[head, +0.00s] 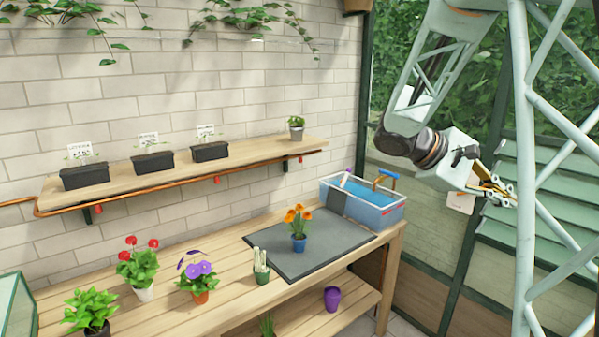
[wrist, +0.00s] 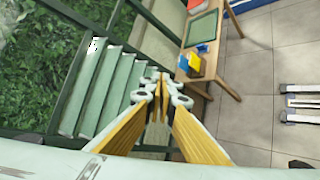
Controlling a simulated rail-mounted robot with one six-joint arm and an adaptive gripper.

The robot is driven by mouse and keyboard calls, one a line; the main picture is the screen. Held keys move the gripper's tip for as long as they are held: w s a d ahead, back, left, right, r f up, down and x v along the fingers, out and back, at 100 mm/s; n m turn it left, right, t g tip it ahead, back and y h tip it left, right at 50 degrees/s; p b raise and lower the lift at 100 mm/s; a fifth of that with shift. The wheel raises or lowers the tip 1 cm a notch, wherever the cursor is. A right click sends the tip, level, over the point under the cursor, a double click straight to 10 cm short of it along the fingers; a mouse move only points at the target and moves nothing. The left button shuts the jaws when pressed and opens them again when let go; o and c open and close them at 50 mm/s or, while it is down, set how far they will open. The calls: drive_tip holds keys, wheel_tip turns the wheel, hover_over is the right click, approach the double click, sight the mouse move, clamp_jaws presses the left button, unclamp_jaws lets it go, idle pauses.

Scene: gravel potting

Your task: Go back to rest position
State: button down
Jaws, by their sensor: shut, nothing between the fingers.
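My gripper (head: 508,195) is at the right of the head view, raised beside the glazed wall and clear of the workbench. In the wrist view my gripper (wrist: 160,78) shows yellow fingers that meet at the tips, with nothing between them. My arm hangs from the upper right of the head view, and a pale lattice strut stands partly in front of the gripper.
The workbench (head: 220,252) holds potted flowers, a dark mat (head: 330,259) and a blue-filled bin (head: 380,212). A wall shelf (head: 245,154) carries dark planters. Louvred slats (wrist: 100,88) are near the gripper. The tiled floor (wrist: 255,75) is mostly open.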

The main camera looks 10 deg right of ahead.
drive_tip(key=s+a+m+t+y, duration=0.1)
drive_tip(key=s+a+y, duration=0.3)
drive_tip(key=s+a, duration=0.4)
drive_tip(key=s+a+f+m+t+y, duration=0.1)
drive_tip(key=s+a+t+y, duration=0.2)
drive_tip(key=s+a, duration=0.5)
drive_tip(key=s+a+t+y, duration=0.3)
drive_tip(key=s+a, duration=0.6)
drive_tip(key=a, duration=1.7)
drive_tip(key=shift+a+f+m+y, duration=0.25)
drive_tip(key=shift+m+y, duration=0.15)
drive_tip(key=shift+y, duration=0.5)
